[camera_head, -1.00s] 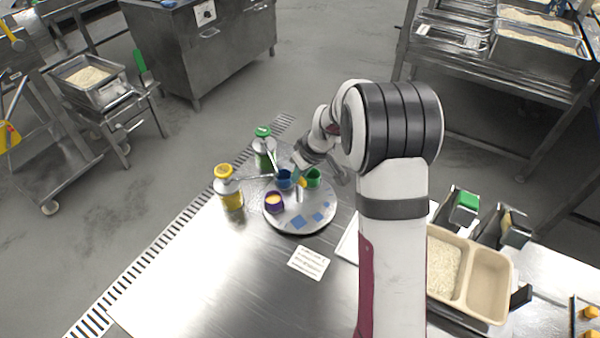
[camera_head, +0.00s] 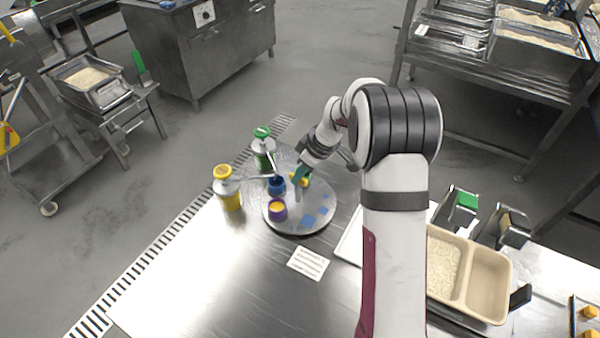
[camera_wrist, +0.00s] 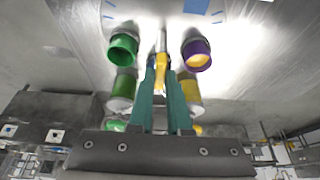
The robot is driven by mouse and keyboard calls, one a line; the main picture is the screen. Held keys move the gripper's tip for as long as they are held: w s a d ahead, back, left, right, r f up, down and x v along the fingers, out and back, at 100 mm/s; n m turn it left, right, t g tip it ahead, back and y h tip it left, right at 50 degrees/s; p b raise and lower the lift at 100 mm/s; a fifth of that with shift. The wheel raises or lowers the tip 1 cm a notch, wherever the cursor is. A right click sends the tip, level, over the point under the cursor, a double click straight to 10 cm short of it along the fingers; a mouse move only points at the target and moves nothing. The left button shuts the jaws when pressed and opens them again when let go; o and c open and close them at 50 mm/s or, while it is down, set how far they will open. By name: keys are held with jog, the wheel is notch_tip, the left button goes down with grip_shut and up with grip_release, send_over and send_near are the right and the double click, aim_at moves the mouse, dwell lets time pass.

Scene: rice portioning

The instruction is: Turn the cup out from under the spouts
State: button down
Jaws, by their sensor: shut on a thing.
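A round grey turntable (camera_head: 290,226) lies on the steel table, with blue squares marked on its top. My gripper (camera_head: 300,178) is shut on a yellow handle (camera_wrist: 162,83) standing on it. A blue cup (camera_head: 277,187) stands at its left rim, close by the spout ends; I cannot tell if it is directly under them. A purple cup (camera_head: 278,210) with orange contents stands nearer the front. A green cup (camera_wrist: 123,48) shows in the wrist view; my gripper hides it in the head view. The spouts come from a yellow pump bottle (camera_head: 229,190) and a green pump bottle (camera_head: 264,150).
A white printed card (camera_head: 308,263) lies in front of the turntable. A tan two-part tray (camera_head: 489,283) with rice in one half stands at right, beyond my arm. The front left of the table is clear.

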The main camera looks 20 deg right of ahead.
dwell(0.6)
jog(key=c, duration=0.9)
grip_release()
jog(key=shift+o, duration=0.2)
jog(key=v, duration=1.5)
jog(key=shift+r, duration=0.4)
